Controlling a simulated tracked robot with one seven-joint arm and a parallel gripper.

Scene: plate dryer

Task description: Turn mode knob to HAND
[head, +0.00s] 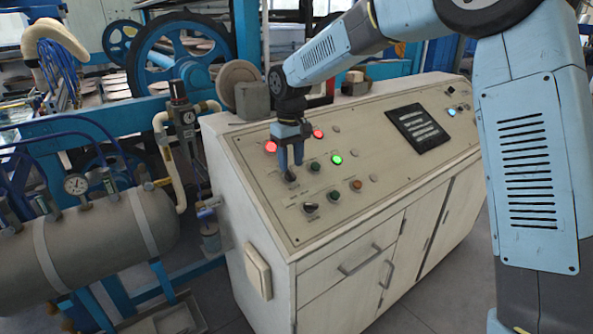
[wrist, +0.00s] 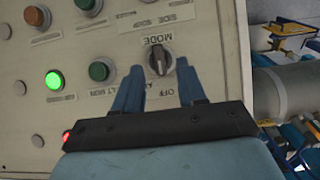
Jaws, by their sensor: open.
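The mode knob (wrist: 158,60) is a dark selector with a pale pointer line, under an upside-down MODE label in the wrist view. An OFF label lies below it, and another label is partly hidden by a finger. In the head view the knob (head: 290,177) is on the sloped panel below my gripper (head: 290,164). My gripper (wrist: 161,72) is open, with one blue finger on each side of the knob in the wrist view. I cannot tell whether either finger touches it. I cannot read HAND.
The cream console (head: 370,150) carries several buttons and lamps close by, including a lit green one (head: 336,159) and a second dark knob (head: 310,208). A grey tank (head: 95,240) with gauges and pipes stands left of the console.

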